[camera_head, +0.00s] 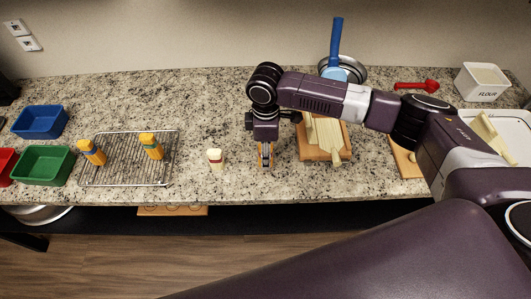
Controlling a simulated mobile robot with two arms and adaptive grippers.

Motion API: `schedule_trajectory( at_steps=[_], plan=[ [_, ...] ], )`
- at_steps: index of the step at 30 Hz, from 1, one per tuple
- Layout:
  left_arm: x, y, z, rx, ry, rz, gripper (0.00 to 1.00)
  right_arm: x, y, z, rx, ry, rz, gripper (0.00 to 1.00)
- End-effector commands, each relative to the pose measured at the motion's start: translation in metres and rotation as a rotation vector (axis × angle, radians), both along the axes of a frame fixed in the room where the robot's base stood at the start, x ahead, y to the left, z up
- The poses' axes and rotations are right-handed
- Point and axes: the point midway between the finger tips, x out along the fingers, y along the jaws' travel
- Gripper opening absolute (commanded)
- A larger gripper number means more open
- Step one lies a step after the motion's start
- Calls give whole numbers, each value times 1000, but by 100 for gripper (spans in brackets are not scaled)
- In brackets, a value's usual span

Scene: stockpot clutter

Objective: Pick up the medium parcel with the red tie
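A small cream object with a dark red band (215,160) stands on the granite counter, right of the wire rack. I take it to be the parcel with the red tie. My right gripper (266,162) points down over the counter, a short way to the right of it and not touching it. Its fingertips are small, with an orange-brown patch between them; I cannot tell whether that is something held. My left gripper is not in view.
The wire rack (128,172), a green tray (42,166), a blue tray (39,122) and a red tray (6,165) are at left. A wooden board (311,152) with pale pieces lies right of my gripper. A blue-handled pan (336,45) and flour box (482,84) stand behind.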

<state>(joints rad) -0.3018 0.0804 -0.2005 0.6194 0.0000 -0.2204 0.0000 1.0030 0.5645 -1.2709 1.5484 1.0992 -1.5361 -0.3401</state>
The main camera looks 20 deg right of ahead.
Motion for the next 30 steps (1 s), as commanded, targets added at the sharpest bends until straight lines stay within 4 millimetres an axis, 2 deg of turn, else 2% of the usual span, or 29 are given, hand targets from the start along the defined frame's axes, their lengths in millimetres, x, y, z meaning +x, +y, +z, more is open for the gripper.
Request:
schedule_trajectory(
  at_steps=[4, 12, 24, 30],
  plan=[
    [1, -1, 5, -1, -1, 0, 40, 0, 1, -15, 1, 1, 1, 44],
    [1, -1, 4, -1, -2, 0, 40, 0, 1, -19, 1, 0, 2, 44],
    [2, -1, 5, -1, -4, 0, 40, 0, 1, -19, 1, -1, 1, 0],
    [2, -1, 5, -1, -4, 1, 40, 0, 1, -18, 1, -1, 1, 0]
  ],
)
